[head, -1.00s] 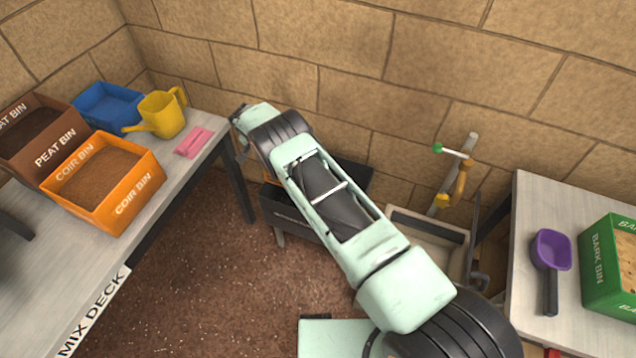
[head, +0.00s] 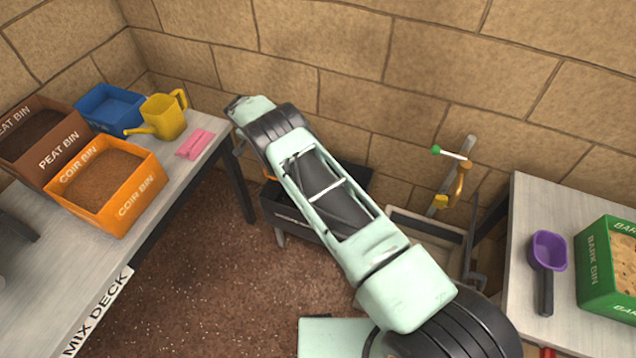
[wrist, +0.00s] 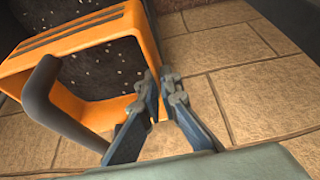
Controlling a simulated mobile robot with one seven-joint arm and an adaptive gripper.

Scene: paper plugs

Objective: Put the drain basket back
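The drain basket (wrist: 152,38) is orange with a dark, white-speckled inside and a thick dark grey handle (wrist: 42,88). It fills the upper left of the wrist view and looks tilted. My gripper (wrist: 172,80) has its fingertips close together at the basket's right rim and looks shut on it; the exact contact is partly hidden by the fingers. In the head view my arm hides the gripper and most of the basket; only a sliver of orange (head: 269,176) shows beside my arm, above a dark grey box (head: 288,215) on legs.
The right bench holds a purple scoop (head: 548,252) and a green bark bin (head: 608,265). The brick wall closes the back.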

